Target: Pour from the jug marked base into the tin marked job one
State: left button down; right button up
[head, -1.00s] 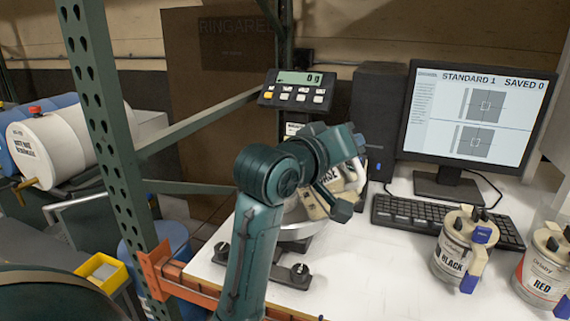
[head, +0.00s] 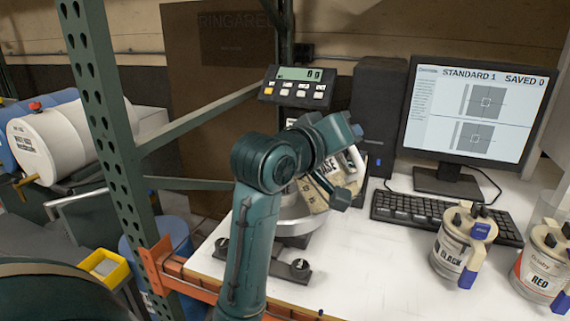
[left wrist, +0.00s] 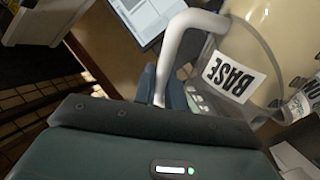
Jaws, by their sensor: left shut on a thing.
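The cream jug marked base (head: 313,196) is held tilted above the scale, partly behind my left arm. Its BASE label and white handle also show in the left wrist view (left wrist: 232,77). My left gripper (head: 349,165) is shut on the jug's handle. The tin marked job one cannot be made out in the head view; my arm and the jug cover much of the scale pan. A small lettered label at the right edge of the left wrist view is too cut off to assign. No stream of liquid is visible. My right gripper is not in view.
Tins marked black (head: 455,250) and red (head: 541,272) stand at the right. A keyboard (head: 440,215) and monitor (head: 478,108) are behind. A green rack post (head: 110,130) stands left.

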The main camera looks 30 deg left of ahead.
pick_arm(q)
jog(key=shift+w+a+r+n+p, duration=0.1)
jog(key=shift+a+r+n+p, duration=0.25)
jog(key=shift+r, duration=0.3)
dwell(0.7)
jog(key=shift+w+a+r+n, duration=0.2)
jog(key=shift+a+r+n, duration=0.05)
jog(key=shift+a+n, duration=0.4)
dwell(6.0)
